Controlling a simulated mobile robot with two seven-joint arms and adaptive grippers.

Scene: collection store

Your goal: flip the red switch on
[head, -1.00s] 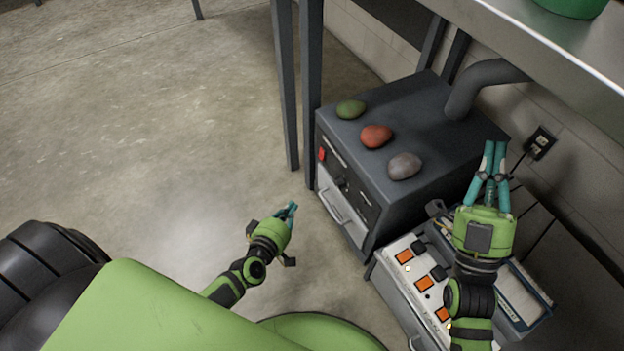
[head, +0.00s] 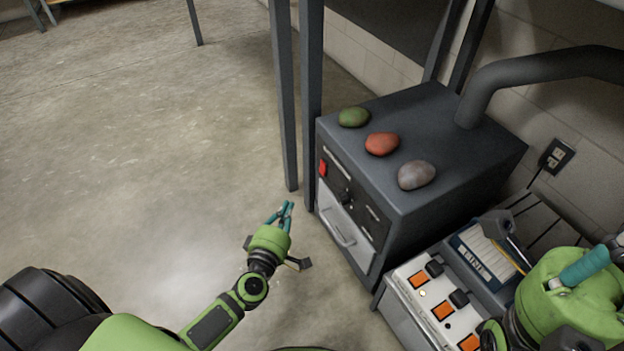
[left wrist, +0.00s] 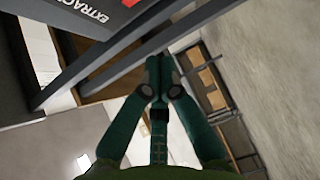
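The red switch (head: 322,168) is a small red rocker at the left end of the dark front panel of a grey box-shaped unit (head: 450,140). In the left wrist view, a bit of red (left wrist: 131,2) shows at the top edge beside the lettering "EXTRACT". My left gripper (head: 286,207) is in front of the unit, lower left of the switch and apart from it. In the left wrist view its teal fingers (left wrist: 159,62) meet at the tips with nothing between them. My right gripper (head: 590,265) is at the right edge, partly cut off; its fingertips are unclear.
Green (head: 353,117), red (head: 382,144) and grey (head: 417,175) stones lie on the unit. A table leg (head: 312,110) stands close to its left front corner. A white panel (head: 405,290) with orange switches is at lower right. The floor (head: 140,150) to the left is clear.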

